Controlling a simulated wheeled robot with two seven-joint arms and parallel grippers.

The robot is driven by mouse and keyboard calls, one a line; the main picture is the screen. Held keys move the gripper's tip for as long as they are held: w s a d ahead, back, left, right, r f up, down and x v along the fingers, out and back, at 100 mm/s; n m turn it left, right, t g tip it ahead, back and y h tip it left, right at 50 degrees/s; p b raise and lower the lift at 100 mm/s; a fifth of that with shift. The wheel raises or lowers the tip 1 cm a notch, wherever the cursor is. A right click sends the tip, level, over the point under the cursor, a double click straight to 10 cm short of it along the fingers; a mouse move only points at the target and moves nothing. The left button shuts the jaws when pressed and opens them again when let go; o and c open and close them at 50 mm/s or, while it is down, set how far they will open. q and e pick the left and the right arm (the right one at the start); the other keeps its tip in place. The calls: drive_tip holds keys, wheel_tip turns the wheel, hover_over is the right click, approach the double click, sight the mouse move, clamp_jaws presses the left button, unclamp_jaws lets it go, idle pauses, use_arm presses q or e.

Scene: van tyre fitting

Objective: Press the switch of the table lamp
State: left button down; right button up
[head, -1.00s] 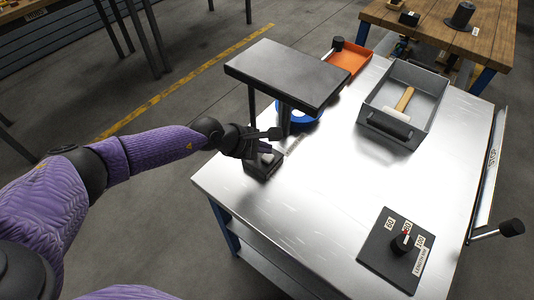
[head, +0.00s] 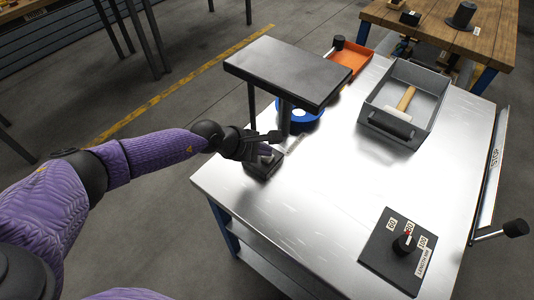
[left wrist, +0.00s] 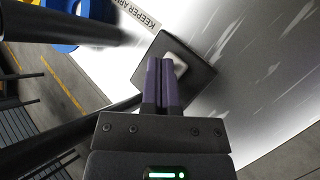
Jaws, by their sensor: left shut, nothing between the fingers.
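The table lamp has a flat black rectangular head (head: 287,72) on dark posts near the table's left corner. A small black block (head: 262,170) sits below it, with a pale switch button on top. In the left wrist view the pale button (left wrist: 180,64) shows on the dark block (left wrist: 200,78), partly hidden by my fingers. My left gripper (head: 266,149) is shut and empty, its purple fingertips just over the block beside the button. They also show in the left wrist view (left wrist: 161,62). I cannot tell whether they touch the button. My right gripper is out of view.
A blue ring-shaped item (head: 300,116) lies behind the lamp post. A grey tray (head: 430,100) with a roller and an orange tray (head: 352,64) stand at the back. A black dial panel (head: 385,252) lies front right. The metal table's middle (head: 330,190) is clear.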

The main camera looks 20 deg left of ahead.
use_arm(q)
drive_tip(key=shift+f, duration=0.3)
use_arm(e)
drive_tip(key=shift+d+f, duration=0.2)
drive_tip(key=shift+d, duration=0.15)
use_arm(q)
drive_tip(key=shift+r, duration=0.15)
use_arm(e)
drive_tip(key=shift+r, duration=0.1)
use_arm(q)
drive_tip(key=shift+r+p, duration=0.5)
drive_tip(key=shift+r, duration=0.35)
drive_tip(key=shift+f, duration=0.1)
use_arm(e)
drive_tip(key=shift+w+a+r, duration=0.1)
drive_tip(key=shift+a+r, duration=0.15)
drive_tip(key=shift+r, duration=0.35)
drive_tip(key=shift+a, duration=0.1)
use_arm(q)
drive_tip(key=shift+r+p, duration=0.3)
drive_tip(key=shift+p, duration=0.05)
wheel_tip(320, 180, up, 5)
drive_tip(key=p, duration=0.4)
drive_tip(key=shift+r, duration=0.2)
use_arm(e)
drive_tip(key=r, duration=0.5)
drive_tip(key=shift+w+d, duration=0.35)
